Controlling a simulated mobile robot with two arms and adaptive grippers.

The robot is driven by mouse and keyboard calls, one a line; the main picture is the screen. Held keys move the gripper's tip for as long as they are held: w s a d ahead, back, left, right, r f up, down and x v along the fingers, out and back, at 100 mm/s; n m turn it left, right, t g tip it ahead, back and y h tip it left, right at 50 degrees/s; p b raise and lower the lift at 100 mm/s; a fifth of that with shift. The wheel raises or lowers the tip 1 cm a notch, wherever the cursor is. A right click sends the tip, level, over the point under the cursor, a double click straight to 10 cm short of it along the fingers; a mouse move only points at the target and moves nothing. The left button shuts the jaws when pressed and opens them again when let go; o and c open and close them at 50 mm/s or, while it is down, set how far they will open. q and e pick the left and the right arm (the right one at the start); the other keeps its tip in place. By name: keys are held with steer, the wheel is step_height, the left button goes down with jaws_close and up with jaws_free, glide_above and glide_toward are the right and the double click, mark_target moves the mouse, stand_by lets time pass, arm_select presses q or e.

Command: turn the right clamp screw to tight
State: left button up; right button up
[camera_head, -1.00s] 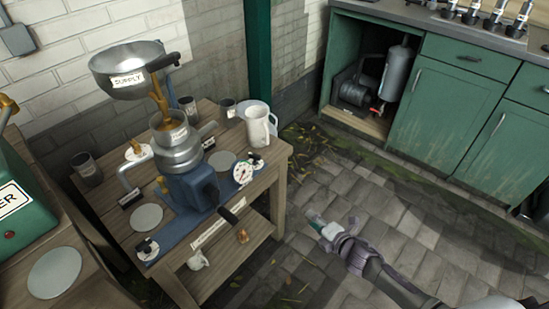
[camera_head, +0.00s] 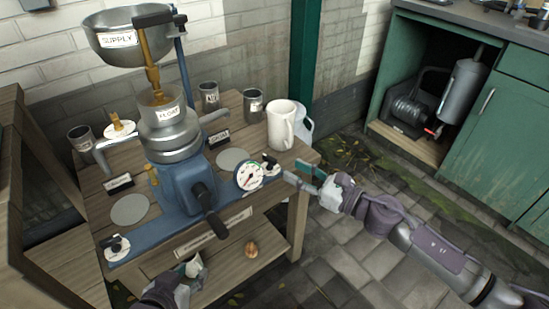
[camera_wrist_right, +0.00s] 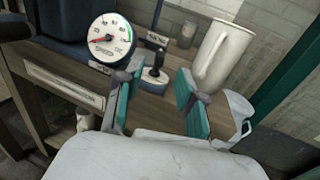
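The right clamp screw (camera_head: 271,166), a dark-handled screw on a pale plate, sits at the right end of the blue machine base, beside the dial gauge (camera_head: 249,176). In the right wrist view the clamp screw (camera_wrist_right: 153,75) stands upright between and beyond the fingertips. My right gripper (camera_head: 302,178) is open and empty, just right of the screw and apart from it; its spread fingers also show in the right wrist view (camera_wrist_right: 157,100). My left gripper (camera_head: 180,275) is at the bottom edge by the lower shelf, partly cut off; its finger opening is unclear.
A white jug (camera_head: 281,125) stands close behind the right clamp screw. The separator (camera_head: 170,135) and its forward crank handle (camera_head: 210,208) are to the left. A similar clamp screw (camera_head: 116,246) is at the base's left end. A white mug (camera_head: 196,268) is on the lower shelf.

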mark_target(276, 161)
steer(key=x, duration=0.7)
steer(key=shift+w+a, duration=0.2)
steer(key=shift+w, duration=0.05)
jaws_close()
